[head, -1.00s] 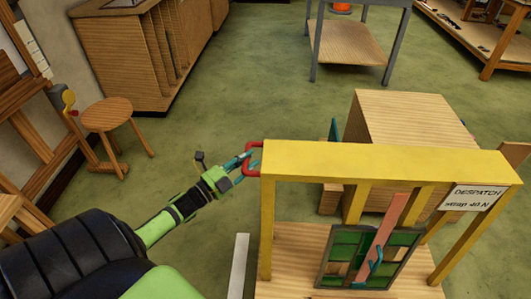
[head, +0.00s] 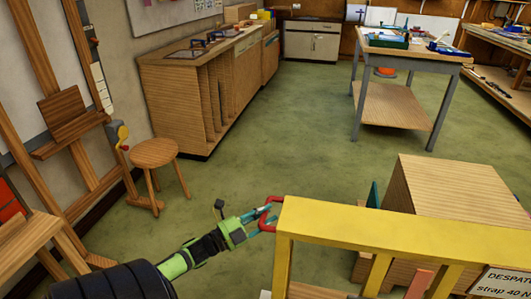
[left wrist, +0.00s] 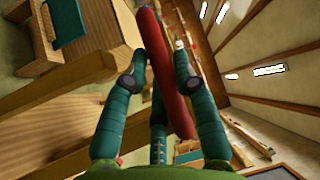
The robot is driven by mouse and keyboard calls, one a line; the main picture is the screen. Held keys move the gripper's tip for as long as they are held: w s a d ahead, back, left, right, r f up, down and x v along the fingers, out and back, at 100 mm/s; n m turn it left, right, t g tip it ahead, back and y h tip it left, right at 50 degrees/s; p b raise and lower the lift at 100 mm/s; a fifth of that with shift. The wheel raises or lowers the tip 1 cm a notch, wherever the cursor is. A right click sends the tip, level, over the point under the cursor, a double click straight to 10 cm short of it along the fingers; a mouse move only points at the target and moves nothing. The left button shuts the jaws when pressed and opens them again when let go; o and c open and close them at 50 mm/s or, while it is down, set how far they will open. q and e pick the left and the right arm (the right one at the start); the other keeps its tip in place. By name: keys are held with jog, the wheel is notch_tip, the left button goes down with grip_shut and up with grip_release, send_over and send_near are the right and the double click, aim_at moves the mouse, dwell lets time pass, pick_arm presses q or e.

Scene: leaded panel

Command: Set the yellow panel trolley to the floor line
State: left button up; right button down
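The yellow panel trolley (head: 385,224) stands at the lower right of the head view, its lower part cut off by the picture's bottom edge. A red handle (head: 265,215) sticks out from its left end. My left gripper (head: 266,216) is at this handle. In the left wrist view the red handle (left wrist: 168,75) runs between the teal fingers, which close on it from both sides. A label reading "DESPATCH" and "strap 40 N" (head: 497,281) hangs at the trolley's right. A sliver of a white strip (head: 265,295) shows at the bottom edge. My right gripper is not in view.
A wooden box (head: 455,190) stands close behind the trolley. A round stool (head: 154,153) and an easel-like wooden frame are at the left. A long cabinet (head: 200,85) lines the left wall, and a workbench (head: 410,50) stands at the back. Green floor (head: 270,130) between them is clear.

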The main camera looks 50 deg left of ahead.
pick_arm(q)
jog(key=v, duration=1.2)
jog(key=shift+a, duration=0.1)
dwell(0.4)
